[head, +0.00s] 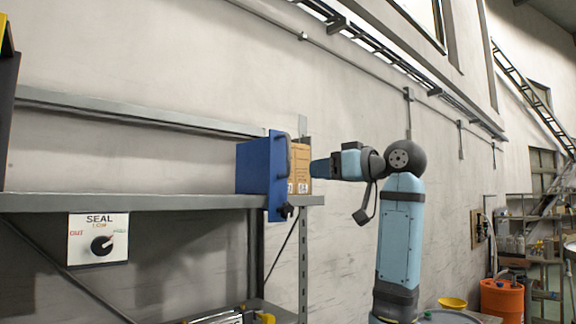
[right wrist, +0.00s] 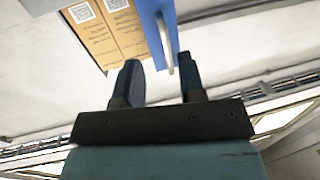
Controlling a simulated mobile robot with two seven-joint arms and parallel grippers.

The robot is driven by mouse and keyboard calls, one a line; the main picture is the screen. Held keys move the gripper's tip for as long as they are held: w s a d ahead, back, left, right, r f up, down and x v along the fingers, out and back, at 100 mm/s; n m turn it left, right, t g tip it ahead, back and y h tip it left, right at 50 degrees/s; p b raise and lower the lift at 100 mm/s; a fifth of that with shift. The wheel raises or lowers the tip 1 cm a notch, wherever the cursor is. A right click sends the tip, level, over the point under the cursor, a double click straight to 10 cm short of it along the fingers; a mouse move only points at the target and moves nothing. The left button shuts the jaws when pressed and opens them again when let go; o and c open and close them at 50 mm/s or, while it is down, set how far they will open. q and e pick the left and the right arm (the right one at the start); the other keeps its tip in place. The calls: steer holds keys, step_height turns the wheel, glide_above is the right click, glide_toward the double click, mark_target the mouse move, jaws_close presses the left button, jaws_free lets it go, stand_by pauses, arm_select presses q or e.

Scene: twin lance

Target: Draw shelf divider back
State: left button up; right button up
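The blue shelf divider (head: 258,168) stands upright at the right end of the shelf, with a bar handle (head: 284,158) on its front face and a dark knob (head: 286,211) low on it. My right gripper (head: 318,168) is in front of the cardboard boxes, just right of the divider; its tips are hard to make out there. In the right wrist view the right gripper (right wrist: 157,62) is open, its fingers apart. The divider's edge (right wrist: 154,22) and handle (right wrist: 167,55) show ahead, the handle seen between the fingertips, nearer the right finger; contact cannot be told. My left gripper is not in view.
Cardboard boxes (head: 301,170) stand right behind the divider and also show in the right wrist view (right wrist: 110,38). The grey shelf board (head: 150,202) is bare to the left. A SEAL dial plate (head: 98,239) hangs below it. A black and yellow thing (head: 7,100) stands far left.

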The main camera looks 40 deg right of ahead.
mark_target(288, 173)
steer(key=s+r, duration=0.4)
steer(key=s, duration=0.1)
steer(key=p+x, duration=0.1)
steer(key=x, duration=0.3)
steer(key=p+x, duration=0.2)
steer(key=x, duration=0.3)
steer(key=d+p+x, duration=0.1)
steer(key=x, duration=0.3)
steer(key=shift+w+a+r, duration=0.15)
steer(key=shift+w+r, duration=0.05)
steer(key=shift+w, duration=0.35)
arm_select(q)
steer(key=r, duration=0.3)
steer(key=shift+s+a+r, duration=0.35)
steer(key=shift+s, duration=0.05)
arm_select(e)
steer(key=shift+w, duration=0.1)
steer(key=c, duration=0.7)
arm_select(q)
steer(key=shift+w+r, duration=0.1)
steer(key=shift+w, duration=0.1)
